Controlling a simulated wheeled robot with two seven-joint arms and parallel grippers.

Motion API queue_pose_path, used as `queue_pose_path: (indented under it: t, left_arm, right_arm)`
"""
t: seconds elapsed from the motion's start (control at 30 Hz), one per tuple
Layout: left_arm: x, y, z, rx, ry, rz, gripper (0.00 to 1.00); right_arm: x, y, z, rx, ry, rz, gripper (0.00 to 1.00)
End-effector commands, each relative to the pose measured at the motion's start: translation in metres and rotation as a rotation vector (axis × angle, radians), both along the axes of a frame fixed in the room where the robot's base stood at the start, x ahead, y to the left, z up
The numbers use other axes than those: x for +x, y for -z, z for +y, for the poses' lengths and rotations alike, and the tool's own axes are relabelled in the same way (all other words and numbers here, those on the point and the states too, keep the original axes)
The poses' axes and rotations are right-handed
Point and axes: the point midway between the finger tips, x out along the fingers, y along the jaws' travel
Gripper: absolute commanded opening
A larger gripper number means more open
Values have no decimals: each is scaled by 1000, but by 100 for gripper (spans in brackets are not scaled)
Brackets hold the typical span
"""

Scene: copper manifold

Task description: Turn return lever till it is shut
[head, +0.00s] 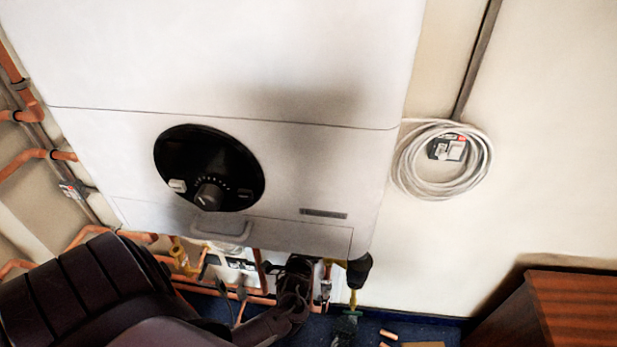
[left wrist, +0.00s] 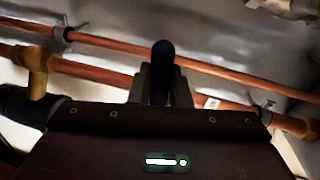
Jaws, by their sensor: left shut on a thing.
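A dark blue, round-ended handle (left wrist: 163,58), which I take to be the return lever, stands between my left gripper's fingers in the left wrist view. My left gripper (left wrist: 162,88) is shut on it, and the handle's tip sticks out beyond the fingers. In the head view my left gripper (head: 298,268) is under the bottom edge of the white boiler (head: 300,180), among the pipes. The gripper hides the lever there, and the valve's angle cannot be told. My right gripper is not in view.
Copper pipes (left wrist: 100,75) with brass fittings (left wrist: 38,70) run close behind my left fingers. A black part (head: 358,270) hangs right of my gripper. Small copper pieces (head: 388,334) lie on the blue floor. A wooden cabinet (head: 575,305) stands at the lower right.

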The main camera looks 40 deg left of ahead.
Motion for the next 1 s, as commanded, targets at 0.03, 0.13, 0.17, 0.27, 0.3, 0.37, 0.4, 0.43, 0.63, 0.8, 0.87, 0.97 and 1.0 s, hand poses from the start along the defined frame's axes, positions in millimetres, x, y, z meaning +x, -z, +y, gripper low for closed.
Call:
queue_pose_path:
  t: [0.03,0.13,0.17,0.27,0.3,0.37,0.4,0.43,0.63,0.8,0.87,0.97,1.0]
  left_arm:
    - [1,-8,2,26,-3,9,0]
    - [2,-10,3,66,-5,33,0]
    - [2,-11,3,76,-4,39,0]
    - [2,-13,3,103,-5,54,0]
    - [2,-13,3,112,-5,60,0]
    - [2,-13,3,122,-5,65,0]
    - [2,-14,3,126,-5,67,0]
    - [2,-14,3,130,-5,69,0]
    - [2,-15,4,139,-6,71,0]
    - [3,-16,4,140,-7,68,0]
    - [3,-17,4,140,-7,67,0]
    - [3,-17,4,138,-6,67,30]
    - [2,-16,4,138,-6,68,36]
  right_arm:
    - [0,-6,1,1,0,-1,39]
    - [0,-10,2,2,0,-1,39]
    - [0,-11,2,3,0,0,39]
    - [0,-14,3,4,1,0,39]
    - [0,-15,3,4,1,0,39]
    - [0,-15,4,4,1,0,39]
    - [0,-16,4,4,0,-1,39]
    - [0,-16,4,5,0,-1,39]
    - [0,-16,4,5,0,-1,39]
    - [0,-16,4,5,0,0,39]
    - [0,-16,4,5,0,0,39]
    - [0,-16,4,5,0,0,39]
    - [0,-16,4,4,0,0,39]
